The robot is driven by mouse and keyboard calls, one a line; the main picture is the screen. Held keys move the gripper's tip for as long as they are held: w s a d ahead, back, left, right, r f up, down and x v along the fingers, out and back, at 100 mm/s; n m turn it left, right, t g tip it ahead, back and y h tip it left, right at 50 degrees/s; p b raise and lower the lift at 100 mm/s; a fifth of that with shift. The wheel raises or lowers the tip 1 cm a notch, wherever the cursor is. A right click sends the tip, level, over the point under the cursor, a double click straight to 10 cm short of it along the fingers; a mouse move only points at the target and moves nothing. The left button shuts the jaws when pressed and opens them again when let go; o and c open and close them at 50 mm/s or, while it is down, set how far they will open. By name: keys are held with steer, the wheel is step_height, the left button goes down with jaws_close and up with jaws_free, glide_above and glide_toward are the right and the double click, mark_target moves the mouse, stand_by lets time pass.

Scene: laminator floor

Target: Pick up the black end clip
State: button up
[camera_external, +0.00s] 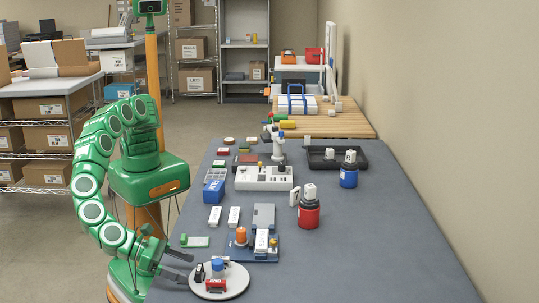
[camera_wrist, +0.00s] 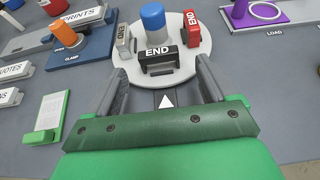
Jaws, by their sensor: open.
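The black end clip (camera_wrist: 160,60), marked END, stands upright on the near edge of a round pale plate (camera_wrist: 185,78) in the wrist view. In the external view it is the dark piece (camera_external: 199,273) on the left side of the plate (camera_external: 238,285). My gripper (camera_wrist: 161,70) is open, one finger toward each side of the clip. The clip is at and just beyond the fingertips, and I cannot tell whether they touch it. In the external view my gripper (camera_external: 189,269) is at the plate's left edge.
The plate also bears a blue knob (camera_wrist: 152,17), a red END clip (camera_wrist: 192,30) and a grey END clip (camera_wrist: 123,40). An orange-knobbed clamp (camera_wrist: 64,35) stands left, a purple fixture (camera_wrist: 262,11) right. A green card holder (camera_wrist: 52,115) lies left of my gripper.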

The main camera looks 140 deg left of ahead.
mark_target(192, 277)
steer(key=x, duration=0.3)
steer(key=shift+a+f, duration=0.1)
steer(key=shift+c, duration=0.4)
steer(key=c, duration=1)
steer(key=shift+c, duration=0.2)
